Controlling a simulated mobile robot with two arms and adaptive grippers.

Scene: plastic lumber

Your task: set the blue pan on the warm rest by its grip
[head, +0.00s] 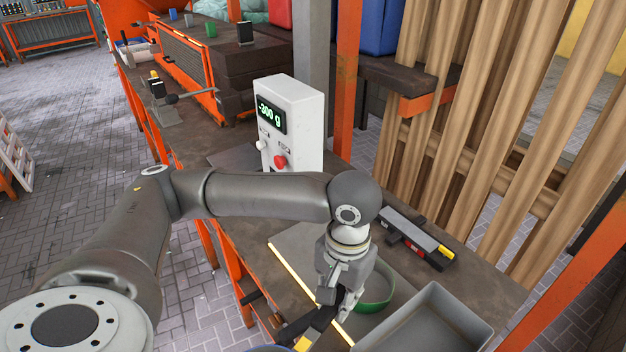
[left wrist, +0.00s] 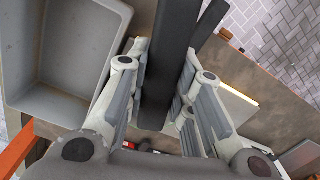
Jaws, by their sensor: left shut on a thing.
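My left gripper (head: 343,303) points down over the bench and is shut on the dark grip (head: 318,328) of the blue pan. The grip has a yellow part and slants toward the bottom edge of the head view. Only a sliver of the pan's blue rim (head: 268,349) shows there; the rest is cut off. In the left wrist view the dark grip (left wrist: 166,65) lies between the fingers. A grey plate with a glowing yellow edge (head: 297,279), seemingly the warm rest, lies beside and partly behind the gripper. My right gripper is not in view.
A green round pan (head: 378,303) stands just right of the gripper. A grey bin (head: 430,325) is at the front right. A white scale box (head: 291,115) reading -300 g and a grey-black tool (head: 415,237) stand farther back. Timber leans at right.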

